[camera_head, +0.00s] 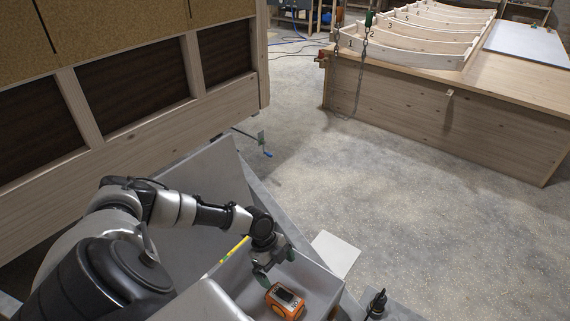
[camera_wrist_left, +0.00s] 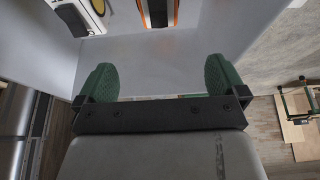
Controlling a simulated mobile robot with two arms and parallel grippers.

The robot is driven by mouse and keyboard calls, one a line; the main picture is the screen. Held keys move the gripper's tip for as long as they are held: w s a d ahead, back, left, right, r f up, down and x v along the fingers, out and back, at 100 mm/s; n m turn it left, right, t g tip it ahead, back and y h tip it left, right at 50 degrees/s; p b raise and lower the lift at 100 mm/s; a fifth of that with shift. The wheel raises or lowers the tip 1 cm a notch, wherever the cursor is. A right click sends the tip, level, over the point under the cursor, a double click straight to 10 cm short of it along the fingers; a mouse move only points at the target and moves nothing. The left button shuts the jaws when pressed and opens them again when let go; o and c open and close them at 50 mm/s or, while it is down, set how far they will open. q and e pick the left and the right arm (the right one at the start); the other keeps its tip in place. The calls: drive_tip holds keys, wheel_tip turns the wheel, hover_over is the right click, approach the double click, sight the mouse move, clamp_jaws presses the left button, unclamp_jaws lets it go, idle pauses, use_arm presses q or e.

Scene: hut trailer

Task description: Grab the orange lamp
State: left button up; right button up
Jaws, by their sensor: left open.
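An orange block-shaped thing with a dark face, which looks like the orange lamp (camera_head: 285,301), lies in a grey open-topped bin (camera_head: 318,277) at the bottom of the head view. My left gripper (camera_head: 271,265) is just above and to the left of it, apart from it, over the bin. In the left wrist view my left gripper (camera_wrist_left: 160,82) is open, its two green pads wide apart with nothing between them. An orange, white and dark thing (camera_wrist_left: 158,12), probably the same lamp, shows beyond the fingertips, cut off by the top edge. My right gripper is not in view.
The bin's grey walls stand close around the gripper. A yellow strip (camera_head: 236,249) lies beside my left wrist. A white sheet (camera_head: 335,253) is on the floor at right. A wooden wall panel (camera_head: 160,125) stands at left, a wooden platform (camera_head: 440,110) at back right. The floor between is clear.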

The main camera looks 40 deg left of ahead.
sight(283, 294)
use_arm(q)
drive_tip(key=f+b, duration=0.2)
drive_tip(key=f, duration=0.1)
drive_tip(key=f+b, duration=0.2)
drive_tip(key=f, duration=0.1)
drive_tip(key=f+b, duration=0.3)
drive_tip(key=f, duration=0.1)
drive_tip(key=shift+d, duration=0.3)
drive_tip(key=shift+d+f, duration=0.3)
drive_tip(key=shift+f, duration=0.3)
drive_tip(key=b+x, duration=0.2)
drive_tip(key=x, duration=0.2)
drive_tip(key=shift+w+d+f+b, duration=0.1)
drive_tip(key=shift+f+b, duration=0.2)
drive_tip(key=shift+f, duration=0.05)
drive_tip(key=shift+r, duration=0.1)
drive_tip(key=shift+c, duration=1.1)
drive_tip(key=c, duration=0.9)
